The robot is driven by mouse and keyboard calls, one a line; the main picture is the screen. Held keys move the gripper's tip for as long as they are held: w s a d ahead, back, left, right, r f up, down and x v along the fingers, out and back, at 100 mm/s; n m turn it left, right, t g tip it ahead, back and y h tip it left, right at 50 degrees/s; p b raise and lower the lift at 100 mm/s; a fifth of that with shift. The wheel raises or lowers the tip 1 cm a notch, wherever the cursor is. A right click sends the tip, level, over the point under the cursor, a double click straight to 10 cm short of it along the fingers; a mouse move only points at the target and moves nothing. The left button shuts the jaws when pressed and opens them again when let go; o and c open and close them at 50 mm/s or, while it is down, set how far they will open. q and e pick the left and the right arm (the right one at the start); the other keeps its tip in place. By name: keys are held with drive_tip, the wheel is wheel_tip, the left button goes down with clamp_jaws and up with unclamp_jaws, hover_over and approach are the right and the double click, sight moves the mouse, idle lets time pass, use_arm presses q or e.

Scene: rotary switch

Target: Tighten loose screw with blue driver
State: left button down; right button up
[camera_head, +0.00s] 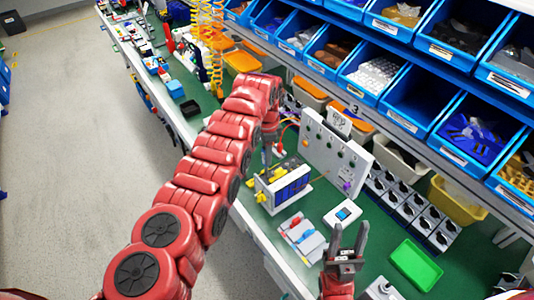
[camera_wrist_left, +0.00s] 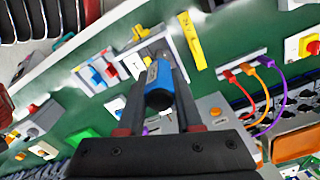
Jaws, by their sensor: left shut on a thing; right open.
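My left gripper (camera_head: 268,155) reaches down over the white block with yellow fittings (camera_head: 282,188). In the left wrist view the left gripper (camera_wrist_left: 158,85) is shut on the blue driver (camera_wrist_left: 159,88), with its blue handle between the two fingers. The driver's tip is hidden behind its handle. A loose screw cannot be made out in either view. My right gripper (camera_head: 347,242) is open and empty, pointing up near the front of the bench, apart from the block.
A white panel (camera_head: 336,155) with wires stands behind the block. A white switch box (camera_head: 342,214), a tray with red and blue parts (camera_head: 302,238) and a green tray (camera_head: 416,265) lie nearby. Blue bins (camera_head: 413,100) line the shelf above. Green bench surface shows between the items.

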use_arm(q)
drive_tip(key=n+b, duration=0.1)
drive_tip(key=n, duration=0.3)
drive_tip(key=shift+w+f+b, duration=0.1)
drive_tip(key=shift+f+b, duration=0.05)
drive_tip(key=shift+b, duration=0.15)
drive_tip(key=n, duration=0.2)
drive_tip(key=shift+n+b, duration=0.3)
drive_tip(key=shift+b, duration=0.1)
drive_tip(key=shift+n+b, duration=0.35)
drive_tip(key=shift+n, duration=0.15)
drive_tip(key=n+b, duration=0.2)
drive_tip(key=n, duration=0.1)
drive_tip(key=shift+n, duration=0.3)
drive_tip(key=n+b, duration=0.1)
drive_tip(key=n, duration=0.2)
drive_tip(key=n+b, duration=0.1)
drive_tip(key=n, duration=0.1)
drive_tip(key=shift+n, duration=0.3)
drive_tip(key=shift+n+b, duration=0.6)
drive_tip(key=shift+n, duration=0.3)
drive_tip(key=n, duration=0.3)
drive_tip(key=shift+a+r+n, duration=0.15)
drive_tip(key=shift+r+n, duration=0.1)
drive_tip(key=shift+n, duration=0.15)
drive_tip(key=n+p, duration=0.1)
drive_tip(key=n, duration=0.4)
drive_tip(key=shift+r, duration=0.1)
drive_tip(key=n, duration=0.3)
drive_tip(key=shift+p, duration=0.3)
